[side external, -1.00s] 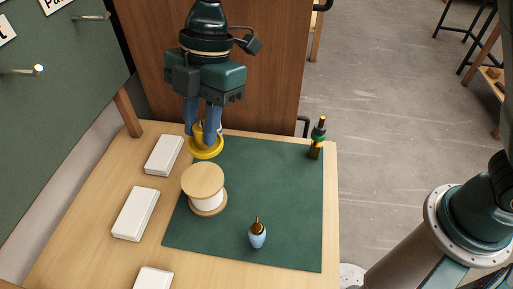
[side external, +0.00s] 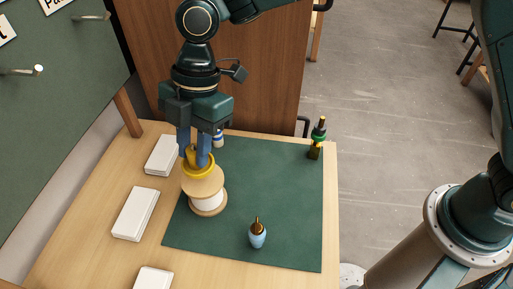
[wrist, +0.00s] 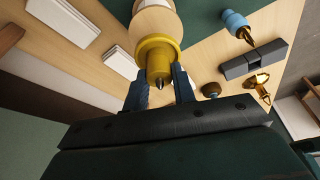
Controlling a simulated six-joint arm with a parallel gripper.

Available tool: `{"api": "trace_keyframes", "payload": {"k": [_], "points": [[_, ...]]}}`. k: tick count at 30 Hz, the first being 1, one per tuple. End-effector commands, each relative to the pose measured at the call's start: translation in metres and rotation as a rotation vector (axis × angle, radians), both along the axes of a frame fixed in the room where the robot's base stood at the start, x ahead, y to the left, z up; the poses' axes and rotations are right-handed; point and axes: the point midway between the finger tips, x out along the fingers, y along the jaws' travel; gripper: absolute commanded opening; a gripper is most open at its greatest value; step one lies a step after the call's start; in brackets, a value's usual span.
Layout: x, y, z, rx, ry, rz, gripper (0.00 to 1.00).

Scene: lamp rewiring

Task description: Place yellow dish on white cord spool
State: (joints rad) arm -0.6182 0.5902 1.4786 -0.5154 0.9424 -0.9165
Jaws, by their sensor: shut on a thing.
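The yellow dish (side external: 207,171) is held between the fingers of my gripper (side external: 195,158), which is shut on it. In the wrist view the dish (wrist: 157,44) shows between the two fingertips (wrist: 159,88). The white cord spool (side external: 207,200) stands upright on the green mat, with pale wooden end discs and white cord between them. The dish overlaps the back part of the spool's top disc in the side view; I cannot tell whether they touch. In the wrist view the spool's pale disc (wrist: 157,20) shows just beyond the dish.
A small blue-and-white item (side external: 218,139) is partly hidden behind my gripper. White boxes (side external: 135,214) line the left side.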

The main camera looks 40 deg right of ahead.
Motion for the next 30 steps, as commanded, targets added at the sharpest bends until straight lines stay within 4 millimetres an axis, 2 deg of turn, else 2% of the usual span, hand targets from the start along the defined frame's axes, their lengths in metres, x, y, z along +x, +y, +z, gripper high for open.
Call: {"api": "trace_keyframes", "payload": {"k": [5,15,29,30], "points": [[0.000,0.000,-0.006,-0.001,0.002,0.001,0.03],[0.000,0.000,-0.039,-0.002,0.001,0.001,0.03],[0.000,0.000,-0.043,0.000,0.000,0.000,0.03],[0.000,0.000,-0.043,0.000,0.000,0.000,0.32]]}}
